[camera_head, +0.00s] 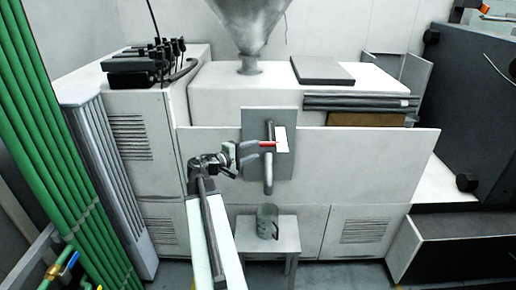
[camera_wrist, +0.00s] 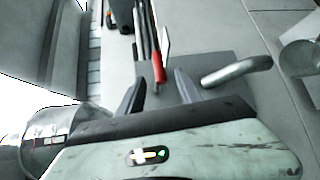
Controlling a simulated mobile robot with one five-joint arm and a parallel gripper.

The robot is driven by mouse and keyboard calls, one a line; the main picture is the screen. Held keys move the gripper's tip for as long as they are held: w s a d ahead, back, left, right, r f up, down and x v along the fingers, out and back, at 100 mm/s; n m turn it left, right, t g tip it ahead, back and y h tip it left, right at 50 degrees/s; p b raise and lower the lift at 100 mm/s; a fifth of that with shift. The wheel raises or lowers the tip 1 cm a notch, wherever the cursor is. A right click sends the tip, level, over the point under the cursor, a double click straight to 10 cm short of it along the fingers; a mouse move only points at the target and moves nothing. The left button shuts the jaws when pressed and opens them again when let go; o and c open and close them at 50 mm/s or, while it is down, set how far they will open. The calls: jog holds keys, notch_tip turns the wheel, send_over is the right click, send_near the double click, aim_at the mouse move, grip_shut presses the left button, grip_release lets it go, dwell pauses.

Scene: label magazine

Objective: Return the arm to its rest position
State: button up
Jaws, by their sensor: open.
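My gripper (camera_head: 255,151) is open in front of the grey plate (camera_head: 285,117) on the white machine. In the wrist view its two fingers (camera_wrist: 158,88) stand apart. A red stick-like piece (camera_head: 267,143) with a white label-like card (camera_head: 281,139) is just beyond the fingertips. The red piece also shows in the wrist view (camera_wrist: 158,68), in line with the gap between the fingers. I cannot tell whether a finger touches it. My arm reaches up from the bottom of the head view.
A curved grey handle (camera_head: 269,178) stands out from the plate close to my gripper. Below is a small stool (camera_head: 288,236) with a metal mug (camera_head: 267,221). A hopper (camera_head: 249,25) is above. Green pipes (camera_head: 50,130) run at left; dark machinery (camera_head: 470,110) stands at right.

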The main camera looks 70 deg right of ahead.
dwell(0.4)
jog(key=w+a+f+n+t+h+b, duration=0.1)
jog(key=w+a+f+t, duration=0.1)
jog(key=w+a, duration=0.45)
jog(key=w+a+f+n+t+b, duration=0.1)
jog(key=w+a+n+t+b, duration=0.15)
jog(key=w, duration=0.65)
jog(key=w+a+f+t+y+b, duration=0.1)
jog(key=w+a+f+t, duration=0.1)
jog(key=w+a+f, duration=0.35)
jog(key=w+a+f+t+y+b, duration=0.1)
jog(key=w+a+f+y, duration=0.15)
jog(key=w+a, duration=0.65)
jog(key=w+a+f+t+y+b, duration=0.15)
jog(key=a+f, duration=0.25)
jog(key=a, duration=0.5)
jog(key=a+f+n+g+y, duration=0.1)
jog(key=a+f+y, duration=0.3)
jog(key=a, duration=0.5)
jog(key=w+a+f+t+y, duration=0.1)
jog(key=a+f, duration=0.4)
jog(key=a, duration=0.4)
jog(key=s+a+f+g+y, duration=0.1)
jog(key=s+a+f+y, duration=0.1)
jog(key=a, duration=0.5)
jog(key=s+a+f+m+g+y, duration=0.1)
jog(key=s+a+y, duration=0.3)
jog(key=a, duration=0.4)
jog(key=shift+f, duration=0.4)
jog(key=shift+c, duration=0.5)
